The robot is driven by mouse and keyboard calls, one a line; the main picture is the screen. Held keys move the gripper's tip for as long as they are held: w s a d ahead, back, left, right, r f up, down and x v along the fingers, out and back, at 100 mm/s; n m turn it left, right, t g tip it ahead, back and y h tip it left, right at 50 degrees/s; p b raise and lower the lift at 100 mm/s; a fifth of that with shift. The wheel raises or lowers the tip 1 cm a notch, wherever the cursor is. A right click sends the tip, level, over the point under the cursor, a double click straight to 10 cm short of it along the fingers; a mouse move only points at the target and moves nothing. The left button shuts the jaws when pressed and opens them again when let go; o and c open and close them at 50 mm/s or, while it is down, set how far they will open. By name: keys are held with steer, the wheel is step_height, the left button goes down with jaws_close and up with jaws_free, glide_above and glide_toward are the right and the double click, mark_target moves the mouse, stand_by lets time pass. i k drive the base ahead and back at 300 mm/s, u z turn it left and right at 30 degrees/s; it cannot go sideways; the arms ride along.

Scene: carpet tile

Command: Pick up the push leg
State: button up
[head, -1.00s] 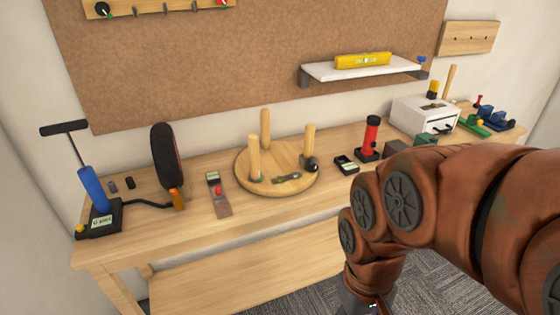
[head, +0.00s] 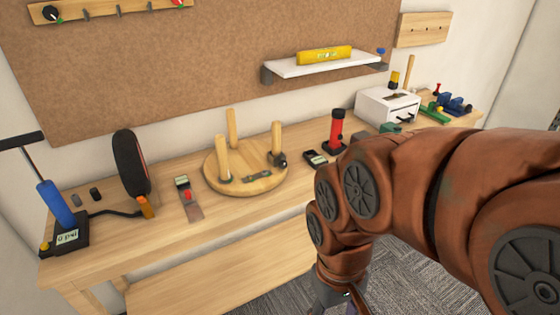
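A round wooden stool seat (head: 222,184) lies on the bench with several light wooden legs standing up from it: a back leg (head: 232,128), a left leg (head: 221,157) and a right leg (head: 277,138). Another slim wooden rod (head: 409,72) stands upright behind the white box at the far right. I cannot tell which of these is the push leg. My reddish-brown arm fills the lower right. The grey end of my gripper (head: 332,297) shows at the bottom edge, in front of the bench and well apart from the legs. Its fingers are not clear.
A shelf (head: 290,70) with a yellow level hangs above.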

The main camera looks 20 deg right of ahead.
mark_target(275, 125)
steer(key=z, duration=1.8)
steer(key=k, duration=1)
steer(key=u, duration=1.7)
steer(key=i, duration=1)
